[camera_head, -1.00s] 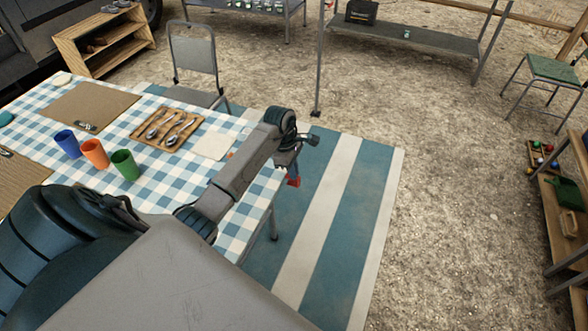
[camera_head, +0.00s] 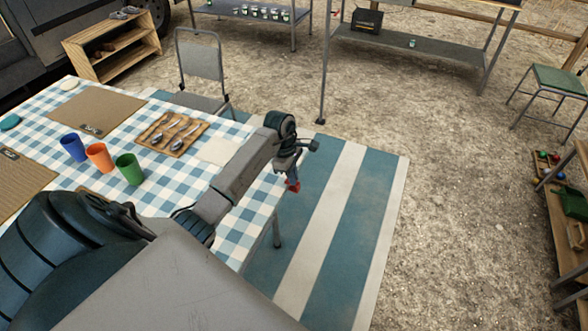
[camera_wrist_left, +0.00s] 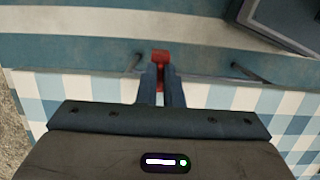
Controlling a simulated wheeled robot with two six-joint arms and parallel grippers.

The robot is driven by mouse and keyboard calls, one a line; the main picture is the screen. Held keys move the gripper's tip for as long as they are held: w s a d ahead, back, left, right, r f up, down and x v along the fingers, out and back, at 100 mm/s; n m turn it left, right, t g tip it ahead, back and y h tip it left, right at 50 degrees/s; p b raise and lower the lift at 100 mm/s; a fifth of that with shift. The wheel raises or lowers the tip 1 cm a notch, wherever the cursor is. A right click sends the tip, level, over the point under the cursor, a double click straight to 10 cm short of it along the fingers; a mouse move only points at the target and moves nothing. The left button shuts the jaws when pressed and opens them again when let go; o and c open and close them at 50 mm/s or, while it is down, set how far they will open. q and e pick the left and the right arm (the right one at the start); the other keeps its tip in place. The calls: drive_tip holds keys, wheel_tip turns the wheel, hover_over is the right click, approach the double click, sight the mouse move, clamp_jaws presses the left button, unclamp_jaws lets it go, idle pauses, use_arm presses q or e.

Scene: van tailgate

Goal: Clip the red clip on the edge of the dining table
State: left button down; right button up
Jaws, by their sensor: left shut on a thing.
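The dining table (camera_head: 232,231) has a blue and white checked cloth and fills the left of the head view. My left gripper (camera_head: 291,178) is just past the table's right edge. It is shut on the red clip (camera_head: 293,186), which shows below the fingers. In the left wrist view the red clip (camera_wrist_left: 161,57) sits between the tips of the left gripper (camera_wrist_left: 161,72), in front of the cloth's edge. I cannot tell whether the clip touches the edge. My right gripper is not in view.
Blue (camera_head: 73,147), orange (camera_head: 99,157) and green (camera_head: 130,169) cups and a wooden cutlery tray (camera_head: 172,136) stand on the table. A folding chair (camera_head: 201,70) stands behind it. A striped rug (camera_head: 335,220) and open ground lie to the right.

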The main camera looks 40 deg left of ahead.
use_arm(q)
drive_tip(key=shift+a, duration=0.15)
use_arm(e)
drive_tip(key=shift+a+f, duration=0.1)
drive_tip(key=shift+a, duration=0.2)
use_arm(q)
drive_tip(key=shift+s+a, duration=0.1)
drive_tip(key=shift+a, duration=0.15)
drive_tip(key=shift+a+b, duration=0.2)
drive_tip(key=shift+b, duration=0.15)
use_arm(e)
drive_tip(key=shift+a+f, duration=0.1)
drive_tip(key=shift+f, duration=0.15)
use_arm(q)
drive_tip(key=shift+a, duration=0.1)
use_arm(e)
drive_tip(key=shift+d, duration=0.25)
use_arm(q)
drive_tip(key=shift+s+a, duration=0.1)
drive_tip(key=shift+a, duration=0.05)
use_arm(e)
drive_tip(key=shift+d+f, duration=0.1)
use_arm(q)
drive_tip(key=shift+a, duration=0.25)
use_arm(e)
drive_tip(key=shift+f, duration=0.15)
